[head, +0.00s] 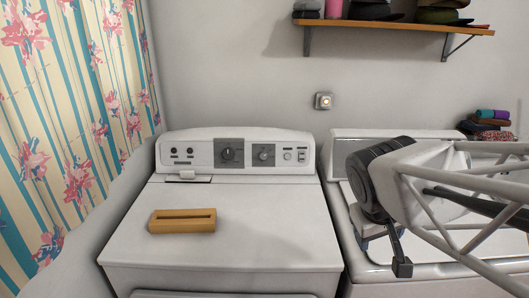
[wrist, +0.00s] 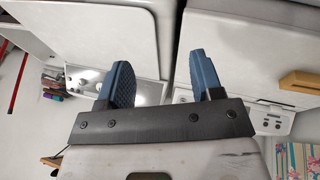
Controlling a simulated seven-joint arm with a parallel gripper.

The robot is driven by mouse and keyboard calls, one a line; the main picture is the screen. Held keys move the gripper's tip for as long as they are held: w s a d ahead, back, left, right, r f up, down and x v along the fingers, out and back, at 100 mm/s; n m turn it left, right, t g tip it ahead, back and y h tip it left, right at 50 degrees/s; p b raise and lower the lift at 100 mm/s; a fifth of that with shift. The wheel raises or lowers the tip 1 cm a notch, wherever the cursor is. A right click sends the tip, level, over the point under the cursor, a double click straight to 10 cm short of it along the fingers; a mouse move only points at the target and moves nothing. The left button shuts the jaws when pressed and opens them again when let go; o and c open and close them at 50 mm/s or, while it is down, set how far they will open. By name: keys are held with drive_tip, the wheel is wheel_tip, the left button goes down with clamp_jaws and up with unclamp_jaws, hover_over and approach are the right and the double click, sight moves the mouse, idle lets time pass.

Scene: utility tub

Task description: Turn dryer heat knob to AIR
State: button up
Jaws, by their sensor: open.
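The white dryer (head: 240,235) stands left of centre in the head view, with its control panel (head: 203,154) along the back. The panel has a larger dark knob (head: 228,154), a smaller dark knob (head: 264,154) to its right, and two small knobs (head: 182,151) at the left. The labels are too small to read, so I cannot tell which is the heat knob or its setting. The dryer panel also shows at the right of the wrist view (wrist: 272,119). My gripper (wrist: 163,72) is open and empty, over the neighbouring machine, away from the dryer knobs.
A yellow-orange slotted box (head: 182,221) lies on the dryer top. A second white machine (head: 365,262) stands to the right, partly hidden by my arm. A wooden shelf (head: 395,26) with hats hangs above. Folded cloths (head: 489,122) are at the far right. Space before the dryer panel is clear.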

drive_tip(key=w+a+n+t+h, duration=0.25)
drive_tip(key=w+n, duration=0.35)
drive_tip(key=w, duration=1)
drive_tip(key=w+a+n+t+h, duration=0.2)
drive_tip(key=w+n+t, duration=0.3)
drive_tip(key=w, duration=1)
drive_tip(key=n+t+y, duration=0.4)
drive_tip(key=n+y, duration=0.2)
drive_tip(key=n, duration=0.9)
approach(263, 156)
drive_tip(key=w, duration=0.2)
drive_tip(key=shift+s+d+f+g, duration=0.1)
drive_tip(key=shift+d+g, duration=0.05)
drive_tip(key=shift+g, duration=0.1)
drive_tip(key=shift+x, duration=3.9)
